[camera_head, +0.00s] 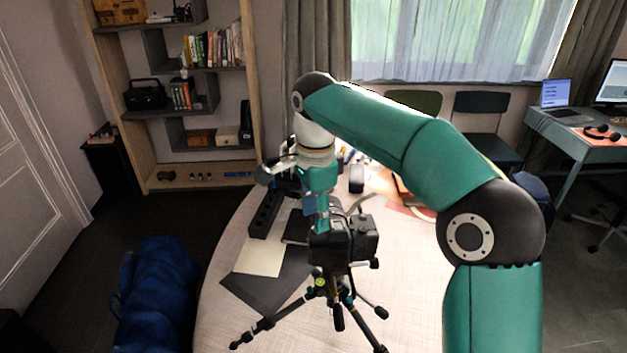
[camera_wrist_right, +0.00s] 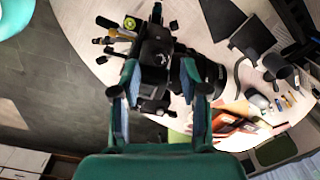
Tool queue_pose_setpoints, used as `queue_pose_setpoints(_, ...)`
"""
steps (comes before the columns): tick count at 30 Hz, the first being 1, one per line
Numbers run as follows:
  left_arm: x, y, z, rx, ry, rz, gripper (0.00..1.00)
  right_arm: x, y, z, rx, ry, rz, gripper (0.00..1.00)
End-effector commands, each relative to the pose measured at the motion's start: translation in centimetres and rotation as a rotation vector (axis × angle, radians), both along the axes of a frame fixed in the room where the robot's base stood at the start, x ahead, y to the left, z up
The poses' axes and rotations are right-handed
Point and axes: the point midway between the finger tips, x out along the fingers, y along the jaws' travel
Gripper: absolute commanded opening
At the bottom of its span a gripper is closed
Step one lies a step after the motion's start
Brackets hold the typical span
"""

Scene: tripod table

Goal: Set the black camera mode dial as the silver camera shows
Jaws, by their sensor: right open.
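The black camera (camera_head: 358,240) stands on a tripod (camera_head: 332,290) at the table's near side. My right gripper (camera_head: 322,218) points down at the top of the camera, close above its left part. In the right wrist view the gripper (camera_wrist_right: 159,75) is open, its two teal fingers apart, with the black camera's body (camera_wrist_right: 157,52) between and beyond them. I cannot tell whether a finger touches it. The mode dial is too small or hidden to read. I cannot make out the silver camera; my arm covers part of the table. My left gripper is not in view.
The round table (camera_head: 225,300) carries a dark mat (camera_head: 255,290), a pale sheet (camera_head: 262,256), a long black case (camera_head: 265,213) and a black lens-like cylinder (camera_head: 356,178). The tripod legs spread over the near tabletop. A blue bag (camera_head: 158,295) lies on the floor at left.

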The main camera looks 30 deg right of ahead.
Motion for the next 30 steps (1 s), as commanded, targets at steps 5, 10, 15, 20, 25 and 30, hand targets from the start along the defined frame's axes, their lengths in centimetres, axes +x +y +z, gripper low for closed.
queue_pose_setpoints(5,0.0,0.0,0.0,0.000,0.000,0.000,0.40,0.2,0.1,3.4,0.001,-0.004,0.001,0.45)
queue_pose_setpoints(10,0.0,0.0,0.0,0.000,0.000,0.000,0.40,0.2,0.1,6.1,0.001,-0.004,0.001,0.45)
queue_pose_setpoints(15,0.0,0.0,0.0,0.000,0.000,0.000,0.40,0.3,0.0,7.8,-0.001,-0.003,0.000,0.45)
queue_pose_setpoints(20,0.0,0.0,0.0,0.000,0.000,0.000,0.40,0.3,0.0,8.8,-0.001,-0.002,0.001,0.45)
queue_pose_setpoints(25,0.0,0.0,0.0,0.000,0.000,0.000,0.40,0.2,0.0,9.2,-0.001,0.000,0.001,0.45)
queue_pose_setpoints(30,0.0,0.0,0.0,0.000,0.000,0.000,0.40,0.2,0.0,9.3,0.000,0.000,0.001,0.45)
